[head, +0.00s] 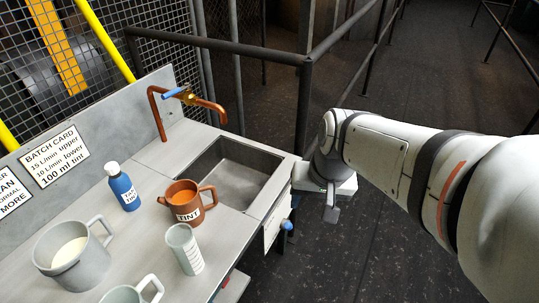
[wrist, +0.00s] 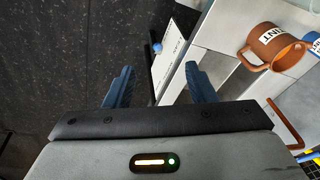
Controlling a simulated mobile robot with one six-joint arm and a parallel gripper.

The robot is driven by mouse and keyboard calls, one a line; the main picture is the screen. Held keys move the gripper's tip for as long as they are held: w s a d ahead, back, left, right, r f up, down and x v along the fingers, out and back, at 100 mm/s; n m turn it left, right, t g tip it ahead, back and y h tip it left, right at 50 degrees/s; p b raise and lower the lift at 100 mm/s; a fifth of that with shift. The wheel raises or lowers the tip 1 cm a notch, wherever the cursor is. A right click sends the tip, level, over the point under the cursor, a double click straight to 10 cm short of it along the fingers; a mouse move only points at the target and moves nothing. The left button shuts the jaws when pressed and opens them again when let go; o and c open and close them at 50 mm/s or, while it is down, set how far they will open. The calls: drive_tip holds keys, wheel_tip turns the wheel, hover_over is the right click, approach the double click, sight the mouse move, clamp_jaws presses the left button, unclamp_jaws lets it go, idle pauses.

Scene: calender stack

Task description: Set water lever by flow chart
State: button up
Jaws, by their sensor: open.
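A white chart panel (head: 272,228) hangs on the bench's end below the sink, its marks too small to read. A blue-knobbed lever (head: 287,225) sticks out at this panel; the blue knob also shows in the wrist view (wrist: 157,47) beside the panel (wrist: 172,58). A copper tap (head: 205,105) with a blue handle (head: 173,92) stands behind the sink. My gripper (head: 333,207) is right of the bench end, apart from the lever. In the wrist view my gripper (wrist: 158,82) is open and empty, the knob beyond its fingers.
The batch card (head: 55,155) reads 15 L/min upper, 10 L/min lower, 100 ml tint. The bench holds an orange tint jug (head: 186,212), a blue bottle (head: 124,190), a measuring cup (head: 184,250) and a grey pitcher (head: 75,270). Dark railings (head: 305,95) stand behind; floor at right is clear.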

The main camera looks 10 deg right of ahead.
drive_tip(key=w+f+m+y+b, duration=0.1)
drive_tip(key=w+f+m+b, duration=0.3)
drive_tip(key=f+b, duration=0.4)
drive_tip(key=w+f+m+y+b, duration=0.2)
drive_tip(key=w+f+m+b, duration=0.3)
drive_tip(key=f, duration=0.6)
drive_tip(key=m+t+b, duration=0.2)
drive_tip(key=m+b, duration=0.3)
drive_tip(key=b, duration=0.7)
approach(291, 225)
drive_tip(key=shift+y, duration=0.4)
drive_tip(key=x, duration=0.4)
drive_tip(key=shift+d+f, duration=0.25)
drive_tip(key=shift+f, duration=0.2)
drive_tip(key=b+x, duration=0.3)
drive_tip(key=x, duration=0.4)
drive_tip(key=shift+w+a, duration=0.15)
drive_tip(key=shift+a, duration=0.05)
drive_tip(key=shift+c, duration=0.2)
clamp_jaws()
